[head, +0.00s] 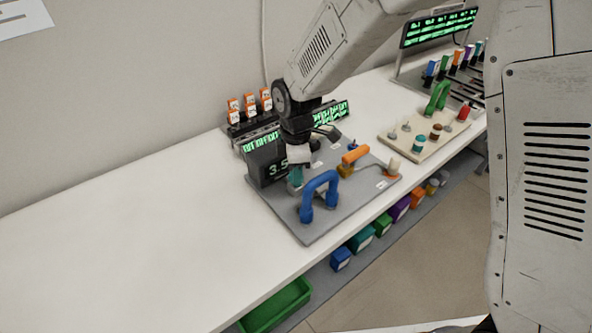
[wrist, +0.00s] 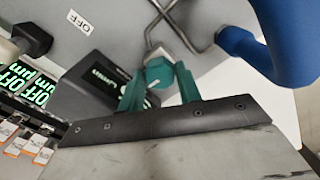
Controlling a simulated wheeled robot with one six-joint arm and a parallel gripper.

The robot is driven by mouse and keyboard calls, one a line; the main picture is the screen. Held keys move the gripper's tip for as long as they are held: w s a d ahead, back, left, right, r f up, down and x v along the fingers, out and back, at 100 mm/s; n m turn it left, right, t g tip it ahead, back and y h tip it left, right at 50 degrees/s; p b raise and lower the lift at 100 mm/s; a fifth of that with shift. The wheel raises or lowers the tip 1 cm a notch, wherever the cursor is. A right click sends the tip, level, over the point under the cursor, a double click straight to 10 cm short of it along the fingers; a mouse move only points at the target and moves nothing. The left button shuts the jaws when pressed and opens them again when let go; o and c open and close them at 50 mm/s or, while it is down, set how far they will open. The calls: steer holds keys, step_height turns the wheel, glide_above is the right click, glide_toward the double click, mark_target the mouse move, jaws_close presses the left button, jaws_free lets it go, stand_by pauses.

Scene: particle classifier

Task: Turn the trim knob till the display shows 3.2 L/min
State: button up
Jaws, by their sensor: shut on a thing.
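The trim knob (wrist: 158,72) is a small teal piece between my fingertips in the wrist view, with a pale mark near it. My gripper (wrist: 160,85) has teal fingers, one on each side of the knob, and is shut on it. In the head view my gripper (head: 295,178) reaches down to the grey panel (head: 320,225), and the knob is hidden there. The dark display (head: 278,169) just left of my gripper shows 3.5 in green, partly covered. In the wrist view the display (wrist: 98,83) shows only its L/min unit.
A blue handle (head: 319,193) stands close in front of my gripper. An orange-handled lever (head: 355,154) is to its right. Green-lit OFF displays (head: 262,141) stand behind. A beige panel (head: 425,136) with a green handle is farther right. The table's left part is clear.

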steer(key=m, duration=0.4)
steer(key=shift+m, duration=0.4)
steer(key=m, duration=0.9)
steer(key=shift+m, duration=0.4)
steer(key=m, duration=0.4)
steer(key=shift+m, duration=0.3)
steer(key=o, duration=1)
steer(key=shift+r, duration=0.1)
